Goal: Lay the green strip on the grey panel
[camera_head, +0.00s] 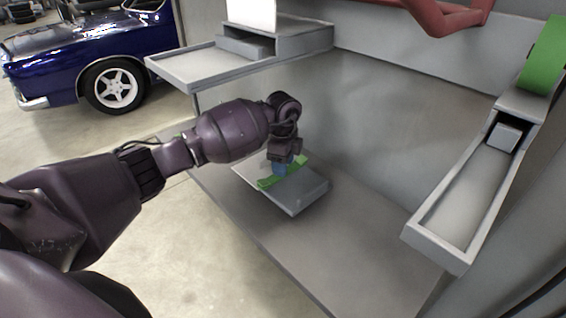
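The green strip (268,184) lies at a slant over the grey panel (306,196), a flat raised slab on the low grey table. I cannot tell whether the strip rests fully on the panel or is held just above it. My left gripper (281,169) points down at the middle of the strip, with its blue tip over it. The tip hides the strip's middle, and whether the fingers are closed on it is too small to tell. My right gripper is not in view.
A grey tray (200,68) stands behind at the left, and a long grey trough (455,212) at the right. A green curved piece (543,58) is above the trough. A red bar (440,18) crosses the top. The table (345,245) is bare in front of the panel.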

